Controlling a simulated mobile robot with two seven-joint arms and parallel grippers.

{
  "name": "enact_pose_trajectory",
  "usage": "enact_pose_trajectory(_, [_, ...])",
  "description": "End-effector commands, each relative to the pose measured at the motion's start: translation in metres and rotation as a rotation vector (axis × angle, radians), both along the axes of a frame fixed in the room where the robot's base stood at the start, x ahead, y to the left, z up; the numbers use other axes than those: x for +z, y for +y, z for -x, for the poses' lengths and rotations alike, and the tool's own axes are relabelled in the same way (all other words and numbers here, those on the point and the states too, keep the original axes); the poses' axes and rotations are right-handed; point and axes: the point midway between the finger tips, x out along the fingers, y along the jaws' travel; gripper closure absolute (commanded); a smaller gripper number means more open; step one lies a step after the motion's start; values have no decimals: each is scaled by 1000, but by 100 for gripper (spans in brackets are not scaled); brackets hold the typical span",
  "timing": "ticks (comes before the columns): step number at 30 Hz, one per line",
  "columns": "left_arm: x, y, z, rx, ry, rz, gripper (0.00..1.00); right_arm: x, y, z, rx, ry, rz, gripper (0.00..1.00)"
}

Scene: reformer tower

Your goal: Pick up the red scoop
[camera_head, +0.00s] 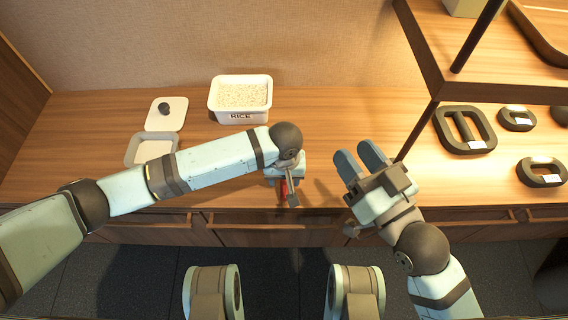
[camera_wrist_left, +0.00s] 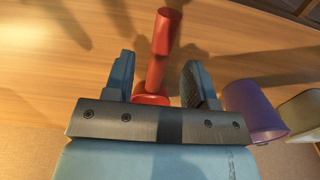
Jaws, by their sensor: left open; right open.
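The red scoop (camera_wrist_left: 156,72) stands on the wooden counter between the fingers of my left gripper (camera_wrist_left: 160,80) in the left wrist view. The fingers are open, one on each side of it, and the scoop looks apart from both. In the head view only a bit of red (camera_head: 283,188) shows below my left gripper (camera_head: 285,178), near the counter's front edge; my arm hides the rest. My right gripper (camera_head: 359,158) is open and empty over the counter, to the right of the scoop.
A white rice box (camera_head: 240,116) stands at the back, with a knobbed lid (camera_head: 165,115) and a pale tray (camera_head: 150,150) to its left. A purple cup (camera_wrist_left: 257,112) and a beige container (camera_wrist_left: 302,115) are close beside my left gripper. Shelving (camera_head: 480,70) rises at right.

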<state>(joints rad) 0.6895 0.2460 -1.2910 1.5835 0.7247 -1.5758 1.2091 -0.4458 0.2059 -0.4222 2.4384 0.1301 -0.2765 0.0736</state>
Motion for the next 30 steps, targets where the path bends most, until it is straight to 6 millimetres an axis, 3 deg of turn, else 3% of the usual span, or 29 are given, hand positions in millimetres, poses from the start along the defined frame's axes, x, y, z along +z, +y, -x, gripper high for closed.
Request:
enact_pose_trajectory(1, [-16, 2, -1, 0, -1, -3, 49, -15, 1, -1, 8, 21, 11, 57])
enact_pose_trajectory(6, [-34, 1, -1, -1, 0, -1, 49, -31, 2, -1, 26, 76, 41, 57])
enact_pose_trajectory(15, [-36, 1, -1, 0, 0, 0, 49, -33, 3, -1, 30, 90, 48, 57])
enact_pose_trajectory(22, [-36, 1, -1, 0, 0, 0, 100, -32, 3, -1, 30, 89, 48, 57])
enact_pose_trajectory(30, [-35, 1, -1, -1, 0, 1, 100, -32, 2, -1, 29, 88, 47, 57])
